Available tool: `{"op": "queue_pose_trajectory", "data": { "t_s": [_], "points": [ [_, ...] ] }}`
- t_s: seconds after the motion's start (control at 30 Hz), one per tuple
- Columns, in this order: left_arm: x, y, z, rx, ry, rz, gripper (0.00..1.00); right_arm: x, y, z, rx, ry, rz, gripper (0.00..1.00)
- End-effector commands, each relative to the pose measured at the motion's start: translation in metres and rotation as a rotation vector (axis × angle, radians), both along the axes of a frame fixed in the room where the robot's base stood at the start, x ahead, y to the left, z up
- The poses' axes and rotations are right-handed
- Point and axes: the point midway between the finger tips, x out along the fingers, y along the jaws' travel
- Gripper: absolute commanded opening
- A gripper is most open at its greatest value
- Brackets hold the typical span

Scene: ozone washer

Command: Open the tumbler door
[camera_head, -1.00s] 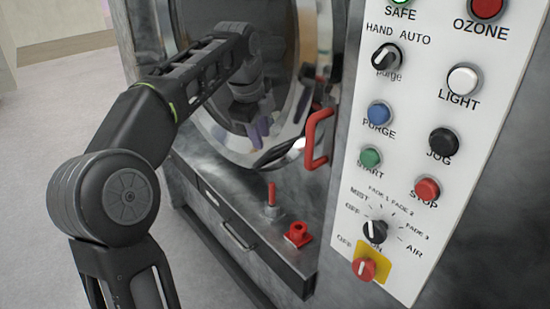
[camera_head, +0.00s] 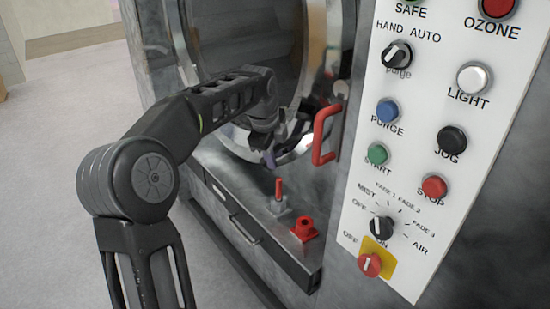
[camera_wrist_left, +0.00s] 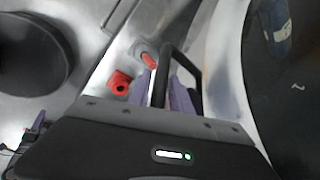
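The tumbler door shows in the head view as a large round metal rim (camera_head: 183,45) around dark glass, upright in the machine front. It looks closed. My left arm reaches across it. My left gripper (camera_head: 266,157) is low by the rim, partly hidden by its own wrist. In the left wrist view its purple fingers (camera_wrist_left: 165,92) are apart, on either side of one leg of a black loop-shaped handle (camera_wrist_left: 168,62) beside the pale curved rim (camera_wrist_left: 225,75). I cannot tell whether they touch it. My right gripper is not in view.
A red handle (camera_head: 323,135) stands right of the door. A red lever (camera_head: 278,190) and red fitting (camera_head: 304,229) rise from the ledge below. A drawer with a black handle (camera_head: 244,230) is under them. A control panel (camera_head: 400,190) fills the right. Floor is open at left.

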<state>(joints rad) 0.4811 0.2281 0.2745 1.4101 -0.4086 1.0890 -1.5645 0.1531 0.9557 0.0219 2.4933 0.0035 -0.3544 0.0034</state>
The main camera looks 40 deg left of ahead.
Motion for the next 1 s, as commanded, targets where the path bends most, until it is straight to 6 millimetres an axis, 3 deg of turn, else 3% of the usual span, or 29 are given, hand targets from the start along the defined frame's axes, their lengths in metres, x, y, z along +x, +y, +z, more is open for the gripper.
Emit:
{"op": "queue_pose_trajectory", "data": {
  "t_s": [0.2, 0.47, 0.77, 1.0],
  "points": [
    [0.006, 0.001, -0.015, -0.001, 0.0, 0.0, 0.25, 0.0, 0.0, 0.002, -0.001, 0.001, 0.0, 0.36],
    [0.006, 0.001, -0.016, -0.001, -0.001, 0.0, 0.25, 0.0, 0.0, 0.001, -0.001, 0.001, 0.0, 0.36],
    [0.006, 0.001, -0.016, 0.0, -0.001, 0.0, 0.01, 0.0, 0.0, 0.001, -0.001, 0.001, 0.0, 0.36],
    [0.006, 0.001, -0.016, 0.0, -0.001, 0.0, 0.0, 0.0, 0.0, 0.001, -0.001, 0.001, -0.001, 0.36]
  ]
}}
